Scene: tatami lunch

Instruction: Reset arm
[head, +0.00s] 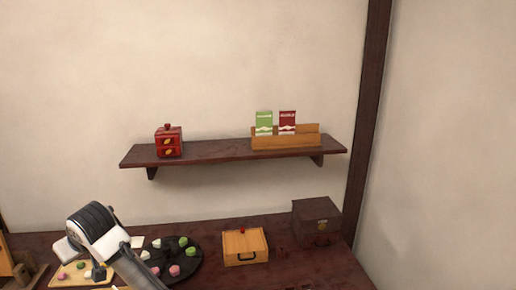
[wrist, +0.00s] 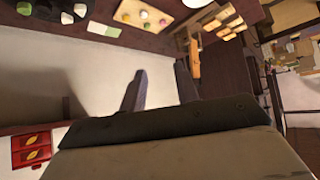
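My arm (head: 100,235) rises at the lower left of the head view, in front of the dark table. Its fingertips cannot be made out there. In the wrist view my gripper (wrist: 160,84) shows two dark fingers standing apart. Only pale wall shows between them, so it is open and empty. It touches nothing that I can see.
A wall shelf (head: 215,152) holds a red box (head: 169,141) and a wooden rack (head: 300,140) with green and red packets. On the table stand a black tray (head: 190,270) of sweets, a light wooden box (head: 245,247) and a dark chest (head: 317,221).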

